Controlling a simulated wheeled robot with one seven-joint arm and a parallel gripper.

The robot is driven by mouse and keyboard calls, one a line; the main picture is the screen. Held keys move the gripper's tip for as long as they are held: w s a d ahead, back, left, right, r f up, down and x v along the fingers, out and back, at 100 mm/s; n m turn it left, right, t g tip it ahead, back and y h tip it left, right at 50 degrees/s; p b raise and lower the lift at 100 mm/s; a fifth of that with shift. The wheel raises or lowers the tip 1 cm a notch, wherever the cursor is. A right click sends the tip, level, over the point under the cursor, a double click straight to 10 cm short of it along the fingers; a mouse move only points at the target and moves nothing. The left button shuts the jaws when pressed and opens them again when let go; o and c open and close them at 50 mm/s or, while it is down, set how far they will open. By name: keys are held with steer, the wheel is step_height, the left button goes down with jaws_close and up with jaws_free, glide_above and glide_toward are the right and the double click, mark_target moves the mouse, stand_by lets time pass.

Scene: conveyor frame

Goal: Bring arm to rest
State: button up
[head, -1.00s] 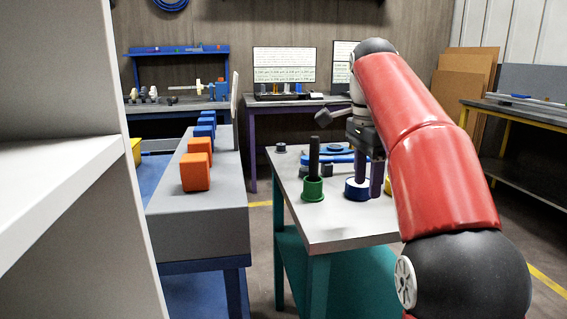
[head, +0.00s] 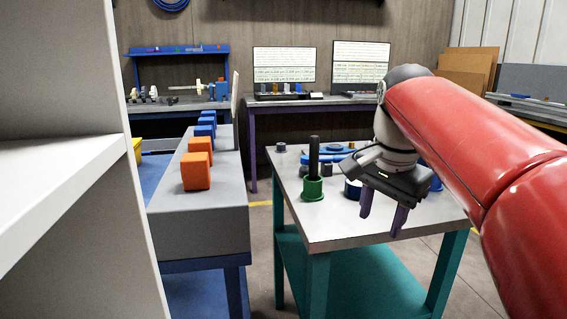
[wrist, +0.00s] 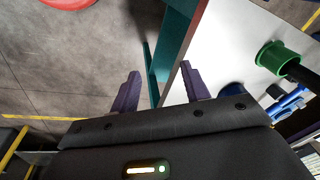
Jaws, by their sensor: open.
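My gripper (head: 384,217) has two purple fingers and is above the right part of the grey-topped table (head: 320,222) in the head view. Its fingers are apart with nothing between them. In the wrist view my gripper (wrist: 158,88) shows its spread fingers over the table's edge, with bare floor under the left finger. My red arm reaches in from the right side of the head view.
Orange blocks (head: 196,171) and blue blocks line a grey conveyor at left. A white shelf (head: 60,190) stands close at left.

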steer(key=s+a+f+n+t, duration=0.1)
steer(key=s+f+n+t, duration=0.2)
steer(key=s+f+n, duration=0.7)
steer(key=s+f, duration=0.6)
steer(key=f, duration=0.1)
steer(key=shift+f, duration=0.35)
